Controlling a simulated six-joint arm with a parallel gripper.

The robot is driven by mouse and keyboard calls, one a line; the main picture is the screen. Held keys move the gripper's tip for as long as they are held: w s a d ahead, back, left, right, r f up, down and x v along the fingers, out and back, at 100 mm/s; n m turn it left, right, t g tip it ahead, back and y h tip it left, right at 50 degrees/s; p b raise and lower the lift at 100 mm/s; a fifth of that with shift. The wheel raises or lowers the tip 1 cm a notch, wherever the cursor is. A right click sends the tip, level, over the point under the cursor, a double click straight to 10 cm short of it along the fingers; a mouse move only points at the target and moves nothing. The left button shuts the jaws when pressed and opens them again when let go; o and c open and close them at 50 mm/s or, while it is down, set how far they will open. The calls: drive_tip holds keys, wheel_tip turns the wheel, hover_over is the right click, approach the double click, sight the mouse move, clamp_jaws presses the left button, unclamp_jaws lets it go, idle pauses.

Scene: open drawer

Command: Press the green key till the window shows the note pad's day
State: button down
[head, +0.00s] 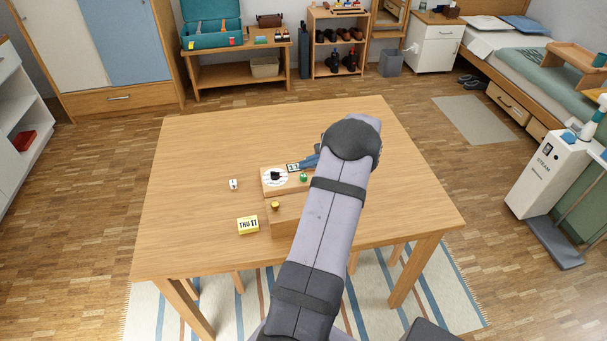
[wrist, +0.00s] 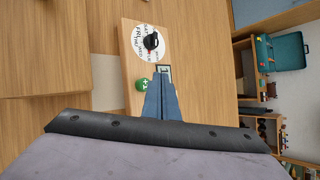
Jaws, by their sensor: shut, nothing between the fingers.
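The note pad (head: 248,225) is yellow and white on the table, reading THU 11. A wooden board (head: 270,190) carries a white day dial (head: 268,181) with a black pointer knob, a small window (head: 293,168) and a green key (head: 303,177). In the wrist view the green key (wrist: 143,84) is marked +1, and the dial (wrist: 139,54) shows day names. My gripper (head: 312,161) is shut and empty, its blue fingers near the window and key. In the wrist view its fingertips (wrist: 160,82) appear right of the key and partly hide the window (wrist: 165,69). I cannot read the number surely.
The table (head: 190,150) is clear at the left and back. My arm hides part of the right side.

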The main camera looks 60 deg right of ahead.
sight(307, 181)
wheel_tip(307, 181, up, 4)
drive_tip(key=shift+f+p, duration=0.1)
drive_tip(key=shift+p, duration=0.95)
drive_tip(key=w+a+r+n+g+y, duration=0.1)
drive_tip(key=w+a+n+g, duration=0.15)
drive_tip(key=a, duration=0.65)
drive_tip(key=w+a+r+n+g+y, duration=0.1)
drive_tip(key=w+a+n, duration=0.25)
drive_tip(key=a, duration=0.55)
drive_tip(key=w+a+r+n+g+y, duration=0.15)
drive_tip(key=a+n, duration=0.25)
drive_tip(key=a, duration=0.4)
drive_tip(key=s+a+r+n+g+p, duration=0.1)
drive_tip(key=s+a+n, duration=0.25)
drive_tip(key=a, duration=0.45)
drive_tip(key=s+a+n+g, duration=0.2)
drive_tip(key=a+n, duration=0.3)
drive_tip(key=a, duration=0.2)
drive_tip(key=s+a+n+g+h, duration=0.1)
drive_tip(key=s+a+n+h, duration=0.2)
drive_tip(key=s+a+n, duration=0.5)
drive_tip(key=s+n, duration=0.1)
drive_tip(key=s, duration=0.2)
drive_tip(key=shift+a, duration=0.3)
